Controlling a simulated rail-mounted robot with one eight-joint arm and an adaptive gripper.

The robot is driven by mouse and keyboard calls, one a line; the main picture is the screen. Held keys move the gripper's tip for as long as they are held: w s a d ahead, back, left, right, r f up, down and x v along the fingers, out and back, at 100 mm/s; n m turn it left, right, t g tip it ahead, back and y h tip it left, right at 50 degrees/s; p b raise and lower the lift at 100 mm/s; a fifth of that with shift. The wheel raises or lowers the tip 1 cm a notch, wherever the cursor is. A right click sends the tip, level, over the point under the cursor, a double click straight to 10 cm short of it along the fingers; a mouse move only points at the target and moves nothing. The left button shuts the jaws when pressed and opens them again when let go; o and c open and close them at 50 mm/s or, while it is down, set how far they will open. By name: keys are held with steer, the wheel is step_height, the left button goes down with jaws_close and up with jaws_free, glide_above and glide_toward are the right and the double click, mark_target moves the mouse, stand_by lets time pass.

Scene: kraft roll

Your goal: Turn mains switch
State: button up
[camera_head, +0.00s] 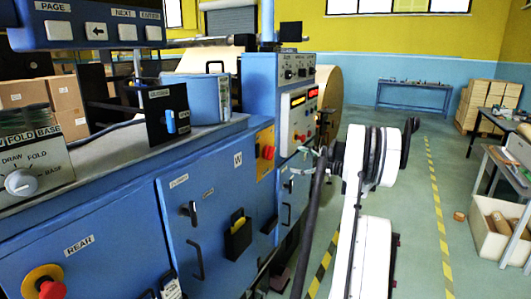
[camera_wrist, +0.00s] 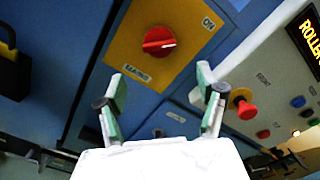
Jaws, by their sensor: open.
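The mains switch is a red rotary knob (camera_wrist: 159,41) on a yellow plate (camera_wrist: 185,62) marked MAINS and ON. In the wrist view its grip bar lies nearly level, with a pale mark at the right end. It also shows in the head view as a red knob (camera_head: 267,152) on the blue machine's front. My gripper (camera_wrist: 160,82) is open and empty, its two pale green-tipped fingers apart below the knob in the wrist view. They do not touch it. In the head view my gripper (camera_head: 306,162) is in front of the cabinet, right of the knob.
A red push button with a yellow collar (camera_wrist: 243,105) is close to the right finger in the wrist view. Door handles and a black holder (camera_head: 238,238) stick out from the blue cabinet (camera_head: 130,245). The floor aisle (camera_head: 405,175) on the right is open.

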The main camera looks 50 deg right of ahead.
mark_target(271, 154)
steer(key=w, duration=0.4)
steer(key=w+a, duration=0.1)
steer(key=w, duration=0.8)
steer(key=shift+w+a, duration=0.15)
steer(key=shift+a, duration=0.25)
steer(key=shift+c, duration=0.4)
steer(key=c, duration=1.1)
